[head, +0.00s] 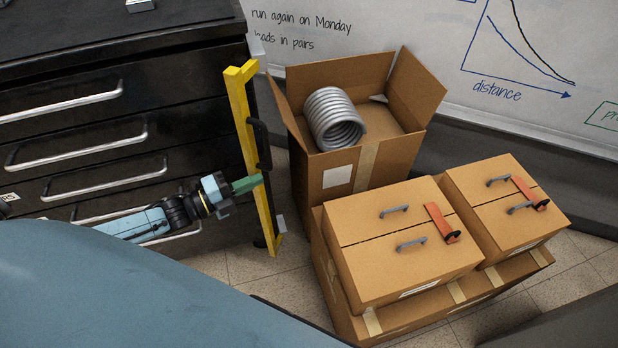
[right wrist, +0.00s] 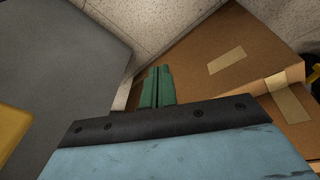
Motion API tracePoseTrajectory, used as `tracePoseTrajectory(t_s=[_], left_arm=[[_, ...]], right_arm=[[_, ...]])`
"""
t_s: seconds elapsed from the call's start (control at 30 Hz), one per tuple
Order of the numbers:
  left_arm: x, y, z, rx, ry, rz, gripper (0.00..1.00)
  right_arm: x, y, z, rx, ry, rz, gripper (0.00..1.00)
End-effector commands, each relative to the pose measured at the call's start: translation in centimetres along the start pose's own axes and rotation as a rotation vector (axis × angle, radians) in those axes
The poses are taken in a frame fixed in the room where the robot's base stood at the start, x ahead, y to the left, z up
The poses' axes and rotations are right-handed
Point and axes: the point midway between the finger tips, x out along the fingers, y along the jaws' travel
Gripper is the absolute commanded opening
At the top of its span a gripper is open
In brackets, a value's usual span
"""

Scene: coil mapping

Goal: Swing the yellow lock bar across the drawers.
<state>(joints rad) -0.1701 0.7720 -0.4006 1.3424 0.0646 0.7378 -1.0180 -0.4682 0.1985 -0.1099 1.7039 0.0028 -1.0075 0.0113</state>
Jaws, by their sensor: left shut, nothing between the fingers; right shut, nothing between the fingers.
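My left gripper (head: 258,181) has green fingers, is shut and empty, and is at the lower half of the bar. Its fingertips overlap the bar in the picture; whether they touch it I cannot tell. My right gripper (right wrist: 157,88) shows in the right wrist view, shut and empty, above the floor beside a cardboard box.
An open cardboard box (head: 340,170) with a metal coil (head: 318,104) stands right of the cabinet. Closed boxes with grey handles and orange straps (head: 385,265) stand in front of it. A whiteboard (head: 400,30) is behind. Some tiled floor (head: 230,268) is clear below the bar.

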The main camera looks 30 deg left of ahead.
Motion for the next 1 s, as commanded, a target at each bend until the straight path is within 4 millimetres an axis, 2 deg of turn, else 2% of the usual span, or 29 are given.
tracePoseTrajectory(t_s=[0.2, 0.43, 1.0], left_arm=[[-1.4, 0.1, 1.7, -0.002, -0.014, 0.0, 0.0], [-2.0, 0.0, 3.0, -0.002, -0.013, -0.002, 0.0], [-2.3, 0.0, 3.7, -0.003, -0.012, -0.002, 0.0]], right_arm=[[-0.8, -0.6, -0.6, 0.001, 0.006, -0.008, 0.0], [-1.2, -0.8, -0.9, 0.002, 0.008, -0.011, 0.0], [-1.5, -0.9, -1.0, 0.001, 0.008, -0.012, 0.0]])
